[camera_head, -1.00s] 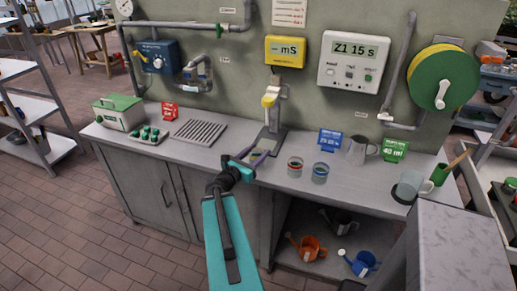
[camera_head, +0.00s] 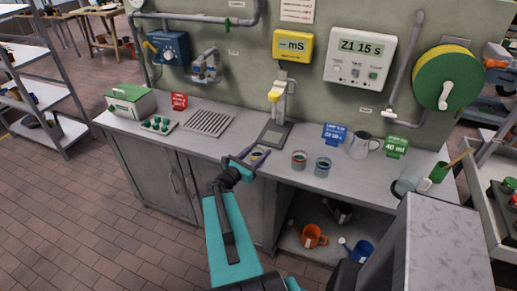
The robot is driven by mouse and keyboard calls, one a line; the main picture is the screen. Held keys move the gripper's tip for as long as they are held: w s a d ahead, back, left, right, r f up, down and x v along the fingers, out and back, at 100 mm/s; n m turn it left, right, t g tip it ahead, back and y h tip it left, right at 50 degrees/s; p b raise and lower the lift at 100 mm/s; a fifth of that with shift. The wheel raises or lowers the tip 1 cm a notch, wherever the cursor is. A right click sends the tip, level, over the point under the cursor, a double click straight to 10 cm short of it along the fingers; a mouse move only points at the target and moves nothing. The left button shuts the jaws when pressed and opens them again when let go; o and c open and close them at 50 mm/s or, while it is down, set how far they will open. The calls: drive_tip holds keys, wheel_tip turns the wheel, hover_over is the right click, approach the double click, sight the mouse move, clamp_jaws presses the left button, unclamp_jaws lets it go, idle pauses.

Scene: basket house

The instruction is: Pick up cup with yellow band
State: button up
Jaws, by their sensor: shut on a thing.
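My gripper (camera_head: 252,156) is at the front of the grey counter (camera_head: 222,151), with its two fingers either side of a small cup with a yellow band (camera_head: 257,155). The gripper is shut on this cup, and only a small part of the cup shows between the fingers. I cannot tell whether the cup touches the counter. A cup with a red band (camera_head: 299,160) and a cup with a blue band (camera_head: 322,167) stand upright on the counter to the right of the gripper.
A yellow-handled dispenser (camera_head: 276,95) stands on its dark base behind the gripper. A metal jug (camera_head: 362,146) and a pale mug (camera_head: 408,181) are to the right. A slotted drain (camera_head: 208,122) lies left. Watering cans, one orange (camera_head: 313,236), stand on the shelf below.

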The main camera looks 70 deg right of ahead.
idle(0.3)
drive_tip(key=o, duration=1.2)
drive_tip(key=shift+a, duration=0.2)
